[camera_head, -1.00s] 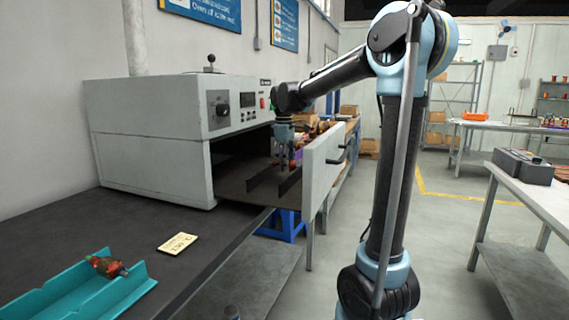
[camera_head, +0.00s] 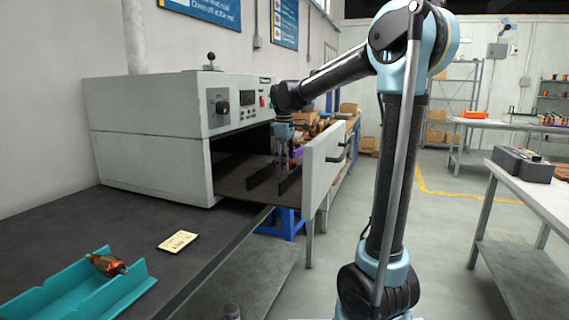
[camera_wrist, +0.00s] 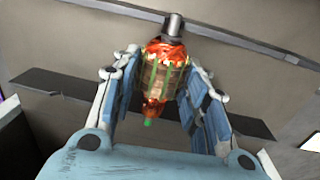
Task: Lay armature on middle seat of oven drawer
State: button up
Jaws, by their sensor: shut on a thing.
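My gripper (camera_head: 284,158) is low over the pulled-out oven drawer (camera_head: 236,184), among its dark upright rails. In the wrist view my gripper (camera_wrist: 165,95) is shut on an armature (camera_wrist: 167,75) with orange-red windings, a grey shaft end at the top and a green tip at the bottom. The armature lies between the two blue fingers and spans the gap between two dark rails (camera_wrist: 60,85). Whether it touches the rails cannot be told. The oven (camera_head: 150,130) stands open on the left. In the head view the held armature is too small to make out.
A second armature (camera_head: 105,264) lies in a teal tray (camera_head: 125,297) on the dark bench at the lower left. A cream card (camera_head: 178,241) lies on the bench. The drawer's grey front panel (camera_head: 322,165) stands upright just right of my gripper.

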dwell(0.3)
jog(key=o, duration=1.4)
jog(key=r, duration=1.1)
jog(key=shift+s+a+r, duration=0.15)
jog(key=shift+s+r, duration=0.15)
jog(key=shift+r, duration=0.1)
